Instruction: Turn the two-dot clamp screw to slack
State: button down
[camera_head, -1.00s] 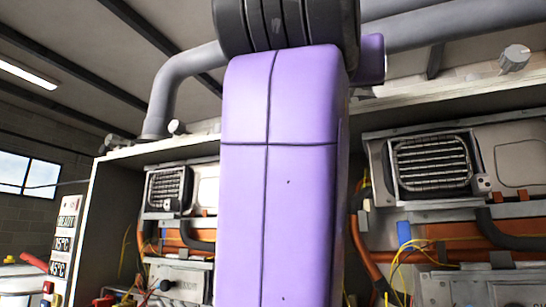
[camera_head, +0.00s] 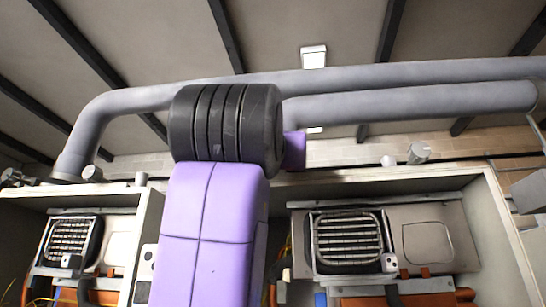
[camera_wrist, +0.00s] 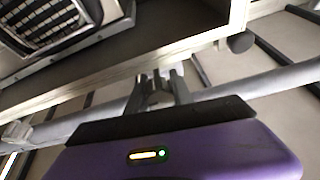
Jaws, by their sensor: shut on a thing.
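My gripper (camera_wrist: 158,87) shows in the wrist view, its grey fingers close to the pale edge of a heater casing. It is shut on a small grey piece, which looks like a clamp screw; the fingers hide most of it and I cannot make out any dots. In the head view my gripper is hidden behind my purple arm. Other grey round screws or knobs stand along the casing tops in the head view, one at the right (camera_head: 419,153) and one at the left (camera_head: 91,173). Their dot marks cannot be read.
Heater casings stand left and right, with a fan grille (camera_head: 348,241) in the right one and another grille (camera_head: 70,241) in the left. Thick grey pipes (camera_head: 400,78) run above the casing tops. Orange pipes (camera_head: 400,299) show low in the right casing.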

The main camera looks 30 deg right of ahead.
jog(key=shift+a+n+y, duration=0.1)
jog(key=shift+n+y, duration=0.2)
jog(key=shift+n, duration=0.3)
jog(key=shift+w+a+f+n+t+y+b, duration=0.1)
jog(key=shift+n+t+y+b, duration=0.2)
jog(key=shift+n+y, duration=0.7)
jog(key=shift+w+a+r+n+t+y+b, duration=0.1)
jog(key=shift+n+t+y+b, duration=0.2)
jog(key=shift+n, duration=1.3)
jog(key=shift+a+f+n+t+y+b, duration=0.1)
jog(key=shift+n+t+y+b, duration=0.35)
jog(key=shift+n, duration=0.85)
jog(key=c, duration=1.1)
grip_release()
